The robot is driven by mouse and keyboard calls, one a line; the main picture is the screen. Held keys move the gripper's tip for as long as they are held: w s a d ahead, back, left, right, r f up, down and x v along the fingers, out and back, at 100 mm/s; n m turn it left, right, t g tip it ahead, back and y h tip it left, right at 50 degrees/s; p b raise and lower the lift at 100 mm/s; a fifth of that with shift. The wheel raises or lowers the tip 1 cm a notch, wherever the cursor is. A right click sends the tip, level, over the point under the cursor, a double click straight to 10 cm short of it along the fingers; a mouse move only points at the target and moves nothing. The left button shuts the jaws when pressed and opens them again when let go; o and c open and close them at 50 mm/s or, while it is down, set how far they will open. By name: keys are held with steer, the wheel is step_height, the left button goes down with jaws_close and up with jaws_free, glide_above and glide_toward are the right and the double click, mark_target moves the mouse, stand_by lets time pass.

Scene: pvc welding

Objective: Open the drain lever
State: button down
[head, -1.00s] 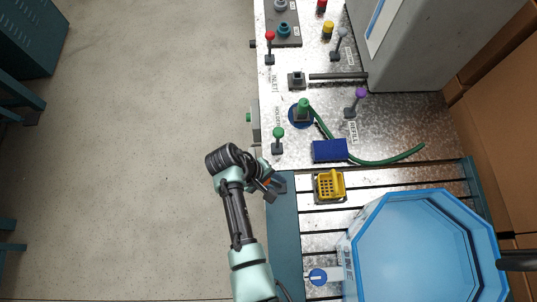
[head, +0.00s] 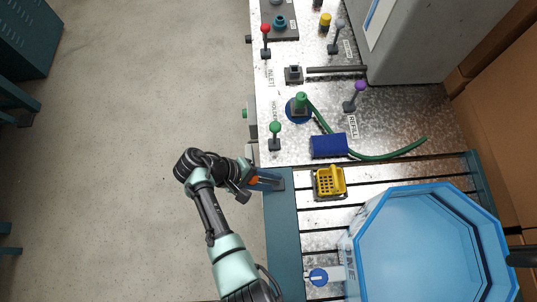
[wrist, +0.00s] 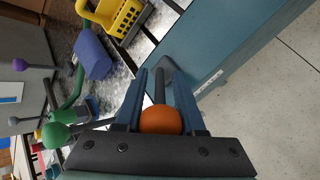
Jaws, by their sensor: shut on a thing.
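The lever at the bench's blue side edge has an orange ball knob (wrist: 160,120) and a dark shaft (wrist: 160,86). I take it for the drain lever; no label shows on it. In the wrist view my gripper (wrist: 160,97) has one blue finger on each side of the knob and shaft, shut on it. In the head view my gripper (head: 268,180) reaches the edge from the left, and a bit of the orange knob (head: 254,180) shows between its parts. The lever's foot is partly hidden by the fingers.
A green-knobbed lever (head: 275,129) stands just beyond my gripper on the metal bench top. A yellow basket (head: 329,182), a blue block (head: 328,145) and a large blue octagonal tub (head: 420,245) are to the right. The floor on the left is clear.

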steer(key=c, duration=0.6)
jaws_free()
steer(key=v, duration=1.3)
steer(key=shift+p, duration=0.4)
